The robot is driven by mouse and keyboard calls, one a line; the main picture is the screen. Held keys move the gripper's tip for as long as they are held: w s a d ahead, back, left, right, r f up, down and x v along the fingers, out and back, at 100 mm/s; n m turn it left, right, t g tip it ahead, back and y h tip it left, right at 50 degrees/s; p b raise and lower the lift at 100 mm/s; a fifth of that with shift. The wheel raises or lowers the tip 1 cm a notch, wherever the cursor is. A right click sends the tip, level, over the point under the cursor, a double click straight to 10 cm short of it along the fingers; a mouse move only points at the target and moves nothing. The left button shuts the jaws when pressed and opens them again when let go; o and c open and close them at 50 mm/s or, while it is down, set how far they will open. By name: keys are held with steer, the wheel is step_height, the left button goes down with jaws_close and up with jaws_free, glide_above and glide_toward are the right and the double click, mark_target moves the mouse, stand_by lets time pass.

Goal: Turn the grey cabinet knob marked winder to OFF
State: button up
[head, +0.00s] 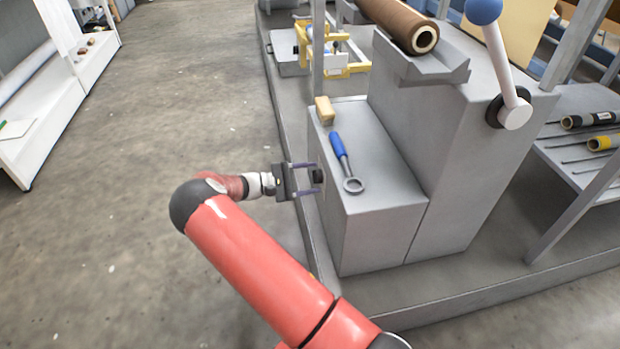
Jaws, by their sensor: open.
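The grey cabinet (375,225) stands low on the platform, right of the picture's middle. A small dark knob (317,176) juts from its left side face. No marking on the knob or its setting can be read from here. My gripper (304,178) is at that side face, its fingers pointing right toward the cabinet. The fingers are spread, one above and one below the knob in the picture. I cannot tell whether they touch the knob.
A blue-handled ring wrench (338,147) and a tan block (324,109) lie on the cabinet top. A taller grey housing with a blue-knobbed lever (500,70) and a brown roll (400,22) stands behind. The floor at left (150,120) is clear.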

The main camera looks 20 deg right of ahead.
steer(key=v, duration=0.7)
steer(key=shift+a, duration=0.25)
steer(key=s+d+r+m+t+y+p, duration=0.1)
steer(key=s+d+r+m+y, duration=0.25)
steer(key=s+r+y, duration=1.15)
steer(key=s+a+r+m+t+y+p, duration=0.1)
steer(key=s+a+r+t, duration=0.3)
steer(key=s, duration=0.5)
steer(key=s+a+r+m+t+y+p, duration=0.1)
steer(key=s+a+r+t, duration=0.3)
steer(key=s+r, duration=0.4)
steer(key=shift+s+r+m+y, duration=0.3)
steer(key=shift+s+m, duration=0.3)
steer(key=shift+m, duration=0.05)
steer(key=shift+c, duration=0.5)
